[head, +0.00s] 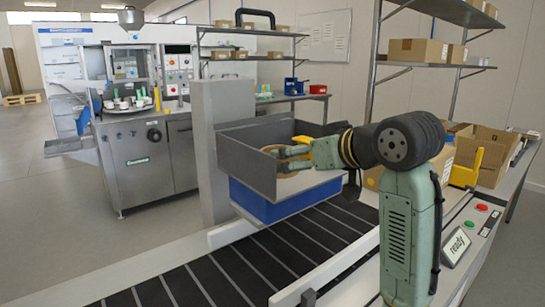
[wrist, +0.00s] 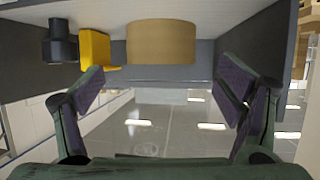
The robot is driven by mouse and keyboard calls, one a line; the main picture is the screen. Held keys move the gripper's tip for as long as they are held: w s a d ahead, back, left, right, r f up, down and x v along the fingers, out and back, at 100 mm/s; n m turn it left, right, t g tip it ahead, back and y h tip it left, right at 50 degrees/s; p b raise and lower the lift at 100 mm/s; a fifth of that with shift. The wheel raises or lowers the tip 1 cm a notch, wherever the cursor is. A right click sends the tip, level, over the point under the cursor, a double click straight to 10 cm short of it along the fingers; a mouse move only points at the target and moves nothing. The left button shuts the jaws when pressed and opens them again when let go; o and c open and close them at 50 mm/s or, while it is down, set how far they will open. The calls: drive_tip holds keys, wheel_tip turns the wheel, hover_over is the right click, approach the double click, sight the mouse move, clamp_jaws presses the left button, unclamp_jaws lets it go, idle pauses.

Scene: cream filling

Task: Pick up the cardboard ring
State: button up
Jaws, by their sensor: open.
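The cardboard ring (head: 293,149) is a tan, round piece inside a grey open box (head: 245,164), partly hidden by my gripper in the head view. In the wrist view the ring (wrist: 161,42) shows side-on, ahead of and between the fingers, near the box floor at the top of the picture. My gripper (head: 279,158) reaches into the box from the right. Its two fingers stand wide apart in the wrist view (wrist: 161,87), with nothing held. Whether a finger touches the ring I cannot tell.
A yellow piece (wrist: 97,47) and a dark piece (wrist: 60,39) stand left of the ring in the wrist view. The grey box walls are close around my gripper. A blue bin (head: 285,205) is below the box, by a dark conveyor (head: 220,267). A grey post (head: 212,150) stands left.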

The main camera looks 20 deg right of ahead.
drive_tip(key=p+x, duration=0.2)
drive_tip(key=x, duration=0.7)
drive_tip(key=shift+w+a+r+p, duration=0.1)
drive_tip(key=shift+w+a+p, duration=0.05)
drive_tip(key=shift+p, duration=0.2)
drive_tip(key=c, duration=0.8)
drive_tip(key=shift+o, duration=0.2)
